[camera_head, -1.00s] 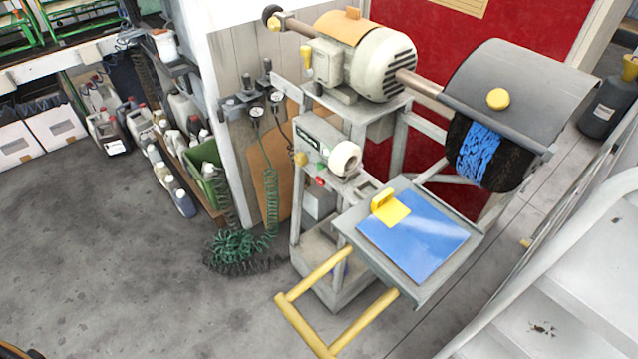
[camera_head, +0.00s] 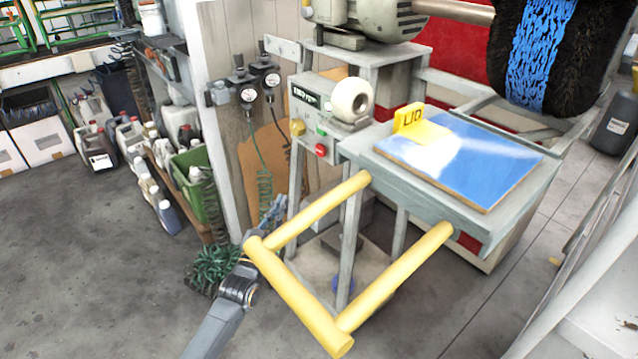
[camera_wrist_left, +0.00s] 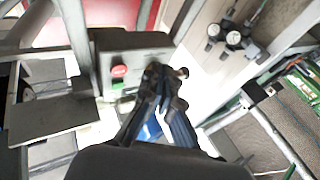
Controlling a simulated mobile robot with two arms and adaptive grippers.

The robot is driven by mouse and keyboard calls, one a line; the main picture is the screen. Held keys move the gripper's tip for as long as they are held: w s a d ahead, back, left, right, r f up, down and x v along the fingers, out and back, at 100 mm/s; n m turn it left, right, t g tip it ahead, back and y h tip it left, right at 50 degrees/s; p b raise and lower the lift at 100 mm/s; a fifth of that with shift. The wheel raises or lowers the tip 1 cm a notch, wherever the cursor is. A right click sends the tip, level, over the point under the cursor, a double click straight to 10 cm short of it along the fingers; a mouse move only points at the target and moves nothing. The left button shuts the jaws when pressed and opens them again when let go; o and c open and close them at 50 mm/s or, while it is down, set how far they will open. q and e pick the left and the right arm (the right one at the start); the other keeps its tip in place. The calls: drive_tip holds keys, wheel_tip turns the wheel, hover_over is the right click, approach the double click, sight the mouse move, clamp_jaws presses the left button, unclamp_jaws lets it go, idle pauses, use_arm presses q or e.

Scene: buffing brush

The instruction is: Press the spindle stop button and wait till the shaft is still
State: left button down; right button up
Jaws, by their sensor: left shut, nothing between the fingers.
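The red stop button (camera_head: 320,150) sits on the front of the grey control box (camera_head: 331,97). In the left wrist view the red button (camera_wrist_left: 119,71) shows clear, with a green button (camera_wrist_left: 118,86) beside it. My left gripper (camera_head: 271,208) is shut and empty, below and left of the box, apart from the button. In the left wrist view its fingertips (camera_wrist_left: 155,75) lie right of the red button. The shaft (camera_head: 455,10) leads from the motor to the black brush with a blue band (camera_head: 543,52). Whether it turns cannot be told. My right gripper is out of view.
A yellow tubular handle (camera_head: 297,297) juts out in front of the machine, close to my left arm. A table with a blue sheet (camera_head: 460,160) and yellow block (camera_head: 410,119) stands right of the box. Gauges (camera_head: 260,88) and a green coiled hose (camera_head: 218,266) are at left.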

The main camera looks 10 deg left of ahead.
sight(321, 150)
use_arm(q)
wheel_tip(321, 150, up, 10)
drive_tip(key=s+t+b, duration=0.1)
drive_tip(key=t+b, duration=0.2)
drive_tip(key=t, duration=0.1)
drive_tip(key=shift+s+h, duration=0.15)
drive_tip(key=shift+h, duration=0.25)
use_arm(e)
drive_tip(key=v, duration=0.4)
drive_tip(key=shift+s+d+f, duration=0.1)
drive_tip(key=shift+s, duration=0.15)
use_arm(q)
drive_tip(key=shift+b, duration=0.35)
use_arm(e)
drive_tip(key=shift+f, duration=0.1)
use_arm(q)
drive_tip(key=w+d+b, duration=0.4)
drive_tip(key=w+d, duration=0.1)
drive_tip(key=w, duration=0.2)
drive_tip(key=shift+d, duration=0.15)
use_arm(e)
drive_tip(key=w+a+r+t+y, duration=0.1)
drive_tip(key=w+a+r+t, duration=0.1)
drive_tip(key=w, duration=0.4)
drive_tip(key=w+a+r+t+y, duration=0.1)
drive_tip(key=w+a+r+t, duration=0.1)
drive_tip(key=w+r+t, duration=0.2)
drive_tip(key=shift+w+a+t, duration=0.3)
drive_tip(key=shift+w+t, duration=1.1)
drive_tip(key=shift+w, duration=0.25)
